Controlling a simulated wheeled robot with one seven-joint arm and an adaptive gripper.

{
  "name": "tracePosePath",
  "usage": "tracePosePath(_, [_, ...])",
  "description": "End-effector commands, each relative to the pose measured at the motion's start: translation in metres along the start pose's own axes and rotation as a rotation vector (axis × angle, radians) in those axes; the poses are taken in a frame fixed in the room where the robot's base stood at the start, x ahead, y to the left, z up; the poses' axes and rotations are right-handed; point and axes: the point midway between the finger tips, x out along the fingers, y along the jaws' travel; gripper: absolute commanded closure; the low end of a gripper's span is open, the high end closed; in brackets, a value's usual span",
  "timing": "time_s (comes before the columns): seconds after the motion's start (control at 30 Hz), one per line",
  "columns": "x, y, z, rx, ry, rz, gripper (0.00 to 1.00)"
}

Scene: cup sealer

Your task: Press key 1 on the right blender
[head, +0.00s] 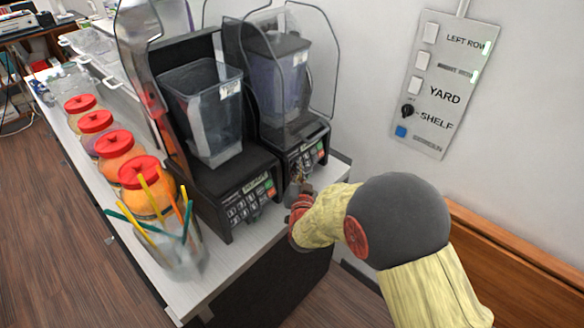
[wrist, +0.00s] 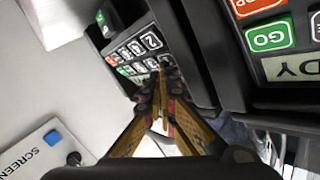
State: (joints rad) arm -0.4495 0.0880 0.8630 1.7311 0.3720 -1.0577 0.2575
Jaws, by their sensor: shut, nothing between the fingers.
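The right blender (head: 279,88) stands on the counter with its jug inside a clear hood. Its keypad (head: 311,153) is partly hidden by my gripper and arm in the head view. My gripper (head: 300,187) is shut and empty, in front of that keypad. In the wrist view its fingertips (wrist: 163,82) overlap the keypad's lower right part and hide some keys. I cannot tell whether they touch a key.
The left blender (head: 207,112) stands close beside, its GO panel (wrist: 270,36) near my gripper in the wrist view. A glass of straws (head: 172,245) and red-lidded jars (head: 140,172) line the counter. A switch panel (head: 440,85) is on the wall.

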Motion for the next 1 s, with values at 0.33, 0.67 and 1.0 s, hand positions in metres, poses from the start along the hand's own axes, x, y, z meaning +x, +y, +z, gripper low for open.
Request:
tracePosePath(0.33, [-0.008, 0.006, -0.006, 0.0, 0.0, 0.001, 1.0])
tracePosePath(0.67, [-0.013, 0.01, -0.011, 0.0, 0.002, 0.0, 1.0])
tracePosePath(1.0, [-0.035, 0.025, -0.026, 0.0, 0.002, 0.0, 1.0])
